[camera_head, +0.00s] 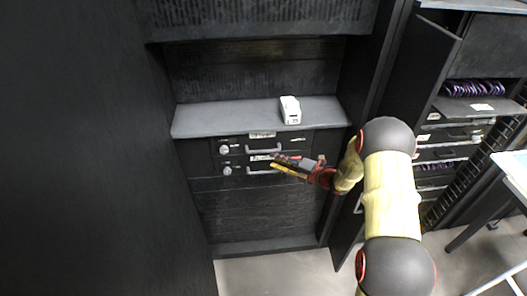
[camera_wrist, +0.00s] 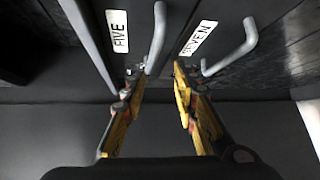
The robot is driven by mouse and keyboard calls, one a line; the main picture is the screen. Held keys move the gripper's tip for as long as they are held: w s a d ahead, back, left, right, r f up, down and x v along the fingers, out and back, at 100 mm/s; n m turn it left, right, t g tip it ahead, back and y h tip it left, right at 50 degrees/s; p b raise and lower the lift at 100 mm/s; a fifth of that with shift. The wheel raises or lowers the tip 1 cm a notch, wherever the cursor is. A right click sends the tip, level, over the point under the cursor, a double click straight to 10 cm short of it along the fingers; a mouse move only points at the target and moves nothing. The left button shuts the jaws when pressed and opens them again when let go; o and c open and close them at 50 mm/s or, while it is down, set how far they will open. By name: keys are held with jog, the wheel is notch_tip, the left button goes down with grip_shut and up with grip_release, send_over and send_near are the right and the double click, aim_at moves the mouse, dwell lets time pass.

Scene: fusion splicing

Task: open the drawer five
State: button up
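The front of drawer five (camera_head: 293,146) is the upper of two dark drawer fronts under the grey shelf. Its grey bar handle (camera_head: 263,150) shows in the head view, and the FIVE label (camera_wrist: 119,31) is readable in the wrist view. The drawer looks closed. My gripper (camera_head: 273,162) is at the drawer fronts. In the wrist view, its yellow and black fingers (camera_wrist: 157,80) are spread. The lower end of drawer five's handle (camera_wrist: 156,38) lies between the fingertips, with gaps visible; contact cannot be told.
The drawer labelled SEVEN (camera_wrist: 198,39) is just below, its handle (camera_wrist: 232,50) close to one finger. Round knobs (camera_head: 225,171) stick out at left. A white device (camera_head: 290,110) rests on the shelf (camera_head: 225,117).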

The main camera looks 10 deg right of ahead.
aim_at(263, 152)
jog(key=shift+w+a+f+m+b, duration=0.1)
jog(key=shift+w+a+m+b, duration=0.1)
jog(key=shift+w+a+m, duration=0.6)
jog(key=shift+w+a+r+m+b, duration=0.1)
jog(key=shift+w+a+m+b, duration=0.25)
jog(key=shift+w+a, duration=0.75)
jog(key=shift+w+a+f+m+b, duration=0.1)
jog(key=shift+w+a+m, duration=0.5)
jog(key=shift+w, duration=0.65)
jog(key=shift+c, duration=1.3)
jog(key=c, duration=0.4)
grip_shut()
